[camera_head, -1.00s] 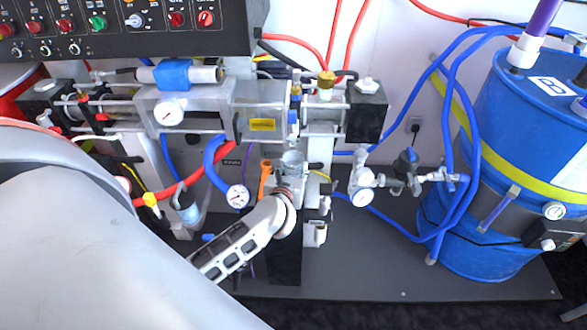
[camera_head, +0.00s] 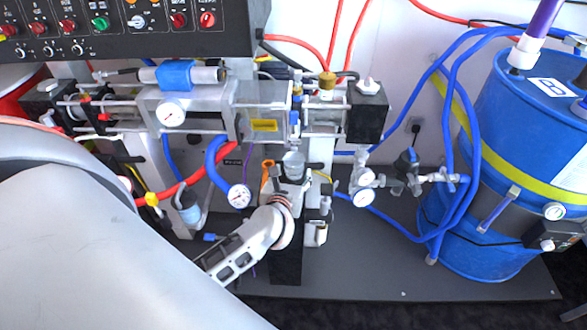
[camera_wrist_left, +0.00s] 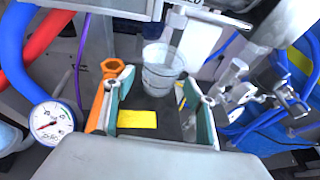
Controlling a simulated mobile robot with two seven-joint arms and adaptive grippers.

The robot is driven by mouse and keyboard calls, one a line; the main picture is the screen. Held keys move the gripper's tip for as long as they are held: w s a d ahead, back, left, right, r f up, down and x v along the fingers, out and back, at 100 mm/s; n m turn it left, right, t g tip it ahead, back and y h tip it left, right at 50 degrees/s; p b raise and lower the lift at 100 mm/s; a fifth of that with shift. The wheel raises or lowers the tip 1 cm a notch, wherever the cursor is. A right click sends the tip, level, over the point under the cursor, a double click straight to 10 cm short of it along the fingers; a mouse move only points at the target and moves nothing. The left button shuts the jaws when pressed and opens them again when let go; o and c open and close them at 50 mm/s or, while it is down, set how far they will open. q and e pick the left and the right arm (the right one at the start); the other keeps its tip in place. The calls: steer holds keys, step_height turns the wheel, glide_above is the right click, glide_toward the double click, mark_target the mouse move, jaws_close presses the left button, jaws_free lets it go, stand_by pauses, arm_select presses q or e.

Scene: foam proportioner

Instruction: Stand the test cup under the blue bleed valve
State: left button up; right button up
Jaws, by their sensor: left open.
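The clear test cup (camera_head: 293,164) stands upright below the middle of the pump assembly. It also shows in the left wrist view (camera_wrist_left: 162,68). My left gripper (camera_head: 291,178) is open in front of the cup. In the left wrist view its fingertips (camera_wrist_left: 162,88) are spread to either side, with the cup beyond and between them. I see no finger closed on the cup. A small blue valve part (camera_head: 295,103), which may be the bleed valve, sits above the cup on the assembly. What the cup's base rests on is partly hidden. My right gripper is not in view.
An orange tool (camera_wrist_left: 110,88) stands close beside the left finger. A gauge (camera_head: 239,195) and blue hose are left of the gripper. Another gauge (camera_head: 362,197) with pipework is on the right, before the blue drum (camera_head: 520,150). The dark base plate (camera_head: 390,270) is clear in front.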

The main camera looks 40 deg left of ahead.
arm_select(q)
steer(key=v, duration=0.7)
steer(key=shift+s+d, duration=0.1)
steer(key=shift+s, duration=0.05)
steer(key=shift+s+d+r, duration=0.1)
steer(key=shift+s+r, duration=0.1)
steer(key=shift+s, duration=0.05)
steer(key=shift+r+m, duration=0.3)
step_height(320, 180, up, 5)
steer(key=d+m+t, duration=0.1)
steer(key=m+t, duration=0.3)
steer(key=m, duration=0.4)
steer(key=s+d+f+m+t+h, duration=0.1)
steer(key=s+d+m+t+h, duration=0.15)
steer(key=d+m+h, duration=0.95)
steer(key=s+d+f+m+g+y, duration=0.2)
steer(key=s+f+m+g, duration=0.35)
steer(key=f+m, duration=0.85)
steer(key=s+a+f+m+g+y, duration=0.2)
steer(key=s+f+m+g, duration=0.1)
steer(key=s+f+m, duration=0.4)
steer(key=m, duration=0.3)
steer(key=shift+a+m, duration=0.4)
